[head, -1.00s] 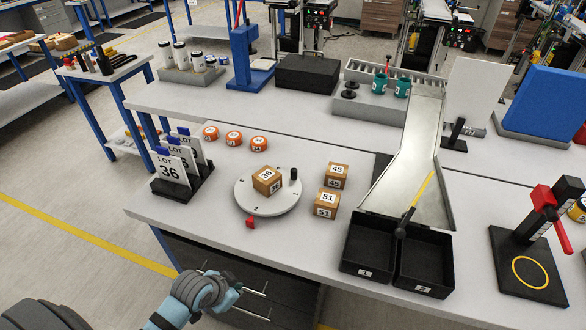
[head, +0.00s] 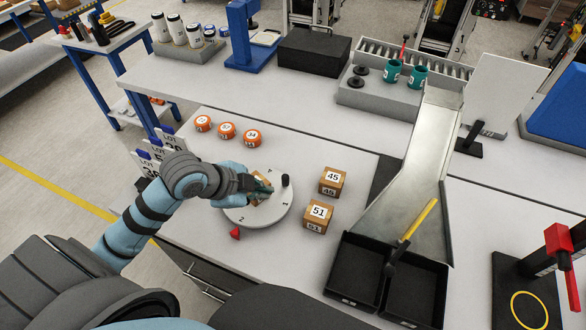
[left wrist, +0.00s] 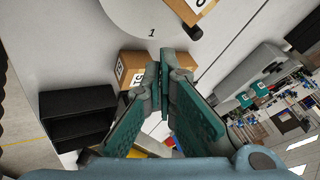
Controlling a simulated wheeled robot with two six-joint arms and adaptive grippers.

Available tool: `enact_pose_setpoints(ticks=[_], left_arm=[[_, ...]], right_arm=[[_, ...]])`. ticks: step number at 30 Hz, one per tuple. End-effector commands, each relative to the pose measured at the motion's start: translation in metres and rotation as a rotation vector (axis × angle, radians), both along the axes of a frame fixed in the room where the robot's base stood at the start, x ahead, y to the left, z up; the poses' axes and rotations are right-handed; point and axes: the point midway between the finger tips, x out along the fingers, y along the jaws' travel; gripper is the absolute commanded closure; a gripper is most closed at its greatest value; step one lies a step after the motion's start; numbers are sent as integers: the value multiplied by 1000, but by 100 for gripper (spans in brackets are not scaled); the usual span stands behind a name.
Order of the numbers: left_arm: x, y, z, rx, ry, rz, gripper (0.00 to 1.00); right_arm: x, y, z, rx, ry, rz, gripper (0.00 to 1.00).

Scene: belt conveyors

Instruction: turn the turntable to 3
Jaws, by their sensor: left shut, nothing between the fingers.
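The round grey turntable (head: 256,218) lies on the bench with a black upright knob (head: 285,181) near its rim. Its 2 is beside the red pointer (head: 235,234), its 1 is to the right, and its 3 is not visible. A cardboard box (head: 262,200) on it is partly hidden by my left gripper (head: 268,189). That gripper is shut and empty, over the turntable to the left of the knob. In the left wrist view the closed fingers (left wrist: 163,76) show below the turntable (left wrist: 125,14) and knob (left wrist: 195,32). My right gripper is out of view.
Boxes 45 (head: 332,181) and 51 (head: 319,215) stand right of the turntable. Several orange-rimmed discs (head: 227,130) lie behind it. A metal chute (head: 412,178) leads to black bins (head: 356,271). Lot cards (head: 172,140) stand left, behind my arm.

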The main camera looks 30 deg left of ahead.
Motion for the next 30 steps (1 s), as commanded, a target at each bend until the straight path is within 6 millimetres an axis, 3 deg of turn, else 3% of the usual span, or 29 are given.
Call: enact_pose_setpoints(ticks=[7,12,18,24,30], left_arm=[[12,-5,-17,-5,0,2,100],[31,-13,-47,-6,2,2,100],[56,-24,-82,-3,1,-1,100],[85,-14,-80,1,-1,-1,100],[94,-11,-81,1,-2,-2,100]], right_arm=[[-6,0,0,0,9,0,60],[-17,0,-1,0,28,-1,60],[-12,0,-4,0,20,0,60],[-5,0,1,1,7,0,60],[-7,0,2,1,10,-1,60]])
